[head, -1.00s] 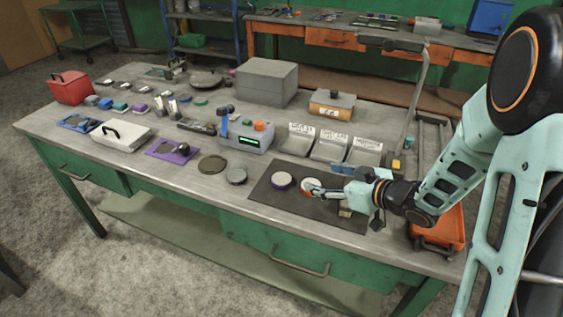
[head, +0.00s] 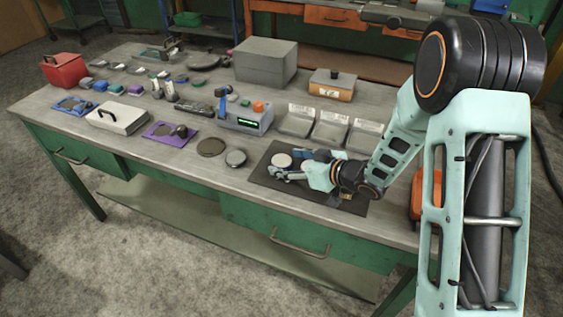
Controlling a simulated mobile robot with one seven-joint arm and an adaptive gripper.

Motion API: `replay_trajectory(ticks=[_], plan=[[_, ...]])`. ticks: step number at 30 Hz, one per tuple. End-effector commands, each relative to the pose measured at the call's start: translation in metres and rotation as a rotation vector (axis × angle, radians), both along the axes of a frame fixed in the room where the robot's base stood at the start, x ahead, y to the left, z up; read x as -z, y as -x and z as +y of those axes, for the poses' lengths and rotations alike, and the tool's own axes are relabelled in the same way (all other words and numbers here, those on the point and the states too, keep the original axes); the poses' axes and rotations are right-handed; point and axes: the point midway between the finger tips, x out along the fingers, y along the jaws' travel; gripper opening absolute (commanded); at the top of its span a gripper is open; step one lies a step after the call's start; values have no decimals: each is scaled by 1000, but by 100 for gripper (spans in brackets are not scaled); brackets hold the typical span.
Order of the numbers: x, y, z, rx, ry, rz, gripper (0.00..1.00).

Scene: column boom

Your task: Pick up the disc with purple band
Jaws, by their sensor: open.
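The pale-topped disc with the purple band (head: 282,160) lies on the dark mat (head: 262,178) near the front of the workbench. Its band shows only as a thin dark purple edge. My gripper (head: 285,164) reaches in from the right, low over the mat. Its jaws are open, with one finger on the near side of the disc and the other behind its right side. I cannot tell whether either finger touches it.
A grey disc (head: 236,157) and a flat dark round plate (head: 210,147) lie left of the mat. Grey trays (head: 296,121) with labels stand behind it. A device with a green display (head: 245,119) stands behind left.

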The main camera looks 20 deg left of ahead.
Motion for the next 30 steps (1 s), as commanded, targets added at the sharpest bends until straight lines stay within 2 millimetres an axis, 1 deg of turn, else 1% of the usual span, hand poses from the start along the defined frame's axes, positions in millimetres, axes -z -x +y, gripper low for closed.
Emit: replay_trajectory(ticks=[3, 10, 25, 30], plan=[[3, -3, 6, 0, 0, -1, 64], [3, -4, 6, 0, 1, -1, 62], [3, -4, 6, 0, 1, -1, 7], [2, -4, 7, 0, -2, -3, 7]])
